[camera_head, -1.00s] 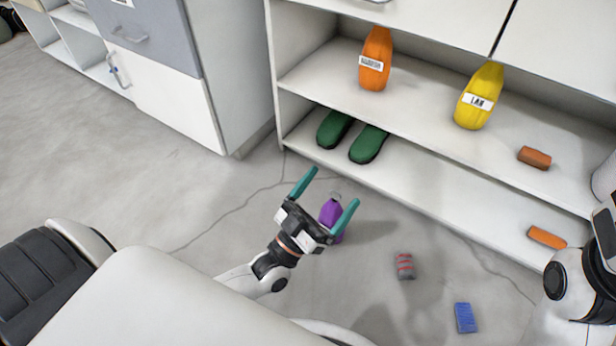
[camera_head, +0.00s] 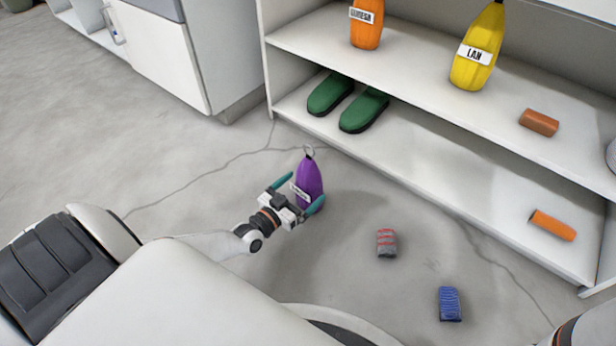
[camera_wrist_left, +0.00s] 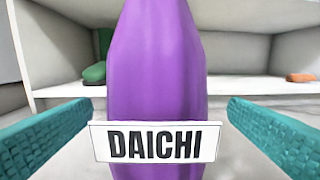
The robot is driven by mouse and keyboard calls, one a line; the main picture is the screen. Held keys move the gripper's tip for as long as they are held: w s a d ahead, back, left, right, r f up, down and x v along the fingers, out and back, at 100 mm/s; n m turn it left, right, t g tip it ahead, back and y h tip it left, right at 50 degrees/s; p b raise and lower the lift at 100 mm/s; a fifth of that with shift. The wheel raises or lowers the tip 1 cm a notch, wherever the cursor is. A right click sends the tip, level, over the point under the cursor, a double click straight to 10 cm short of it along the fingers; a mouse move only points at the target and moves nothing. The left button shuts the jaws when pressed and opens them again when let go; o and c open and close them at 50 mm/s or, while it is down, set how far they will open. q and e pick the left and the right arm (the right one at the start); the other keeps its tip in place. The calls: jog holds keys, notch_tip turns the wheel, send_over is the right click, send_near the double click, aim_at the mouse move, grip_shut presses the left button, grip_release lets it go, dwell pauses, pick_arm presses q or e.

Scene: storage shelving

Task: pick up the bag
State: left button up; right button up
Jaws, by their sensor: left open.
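The purple bag (camera_head: 309,182) stands upright on the floor in front of the shelf, with a ring at its top and a white label. In the left wrist view the bag (camera_wrist_left: 157,70) fills the middle, and its label reads DAICHI. My left gripper (camera_head: 298,191) is open at the bag, its two teal fingers (camera_wrist_left: 158,135) on either side with gaps to the bag. My right gripper is not in view.
A red-grey bundle (camera_head: 387,243) and a blue bundle (camera_head: 450,304) lie on the floor to the right. The shelf unit (camera_head: 420,165) behind holds green shoes (camera_head: 362,110), an orange bag (camera_head: 366,24), a yellow bag (camera_head: 476,50) and small rolls. The floor at left is clear.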

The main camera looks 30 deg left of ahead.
aim_at(308, 156)
pick_arm(q)
jog(key=w+b, duration=0.3)
jog(key=w, duration=0.1)
jog(key=shift+d+b, duration=0.15)
jog(key=shift+b, duration=0.15)
jog(key=shift+w+r, duration=0.3)
jog(key=shift+w, duration=0.25)
jog(key=c, duration=1.8)
jog(key=shift+o, duration=0.2)
notch_tip(308, 156, up, 10)
jog(key=p, duration=0.8)
jog(key=shift+d+p, duration=0.1)
jog(key=shift+p, duration=0.3)
